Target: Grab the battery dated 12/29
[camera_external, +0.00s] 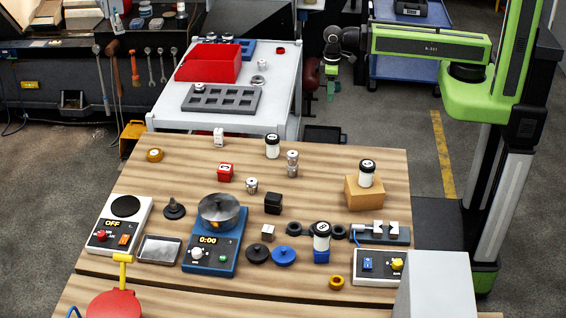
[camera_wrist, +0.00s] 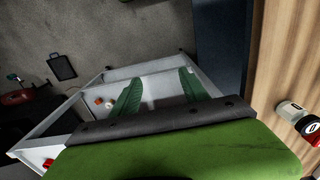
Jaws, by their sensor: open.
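No date 12/29 is legible in either view, so I cannot tell which thing is the battery. Three white cylinders with black tops stand apart: one at the back of the wooden table (camera_external: 272,149), one on a cardboard-coloured box (camera_external: 366,178), and one on a blue block (camera_external: 321,243). My gripper (camera_external: 331,82) hangs beyond the table's far edge, right of the white cart, away from all of them. In the wrist view its two green fingers (camera_wrist: 160,84) are spread apart, with nothing between them.
The white cart (camera_external: 285,108) carries a red bin (camera_external: 209,63) and a grey slotted tray (camera_external: 222,100).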

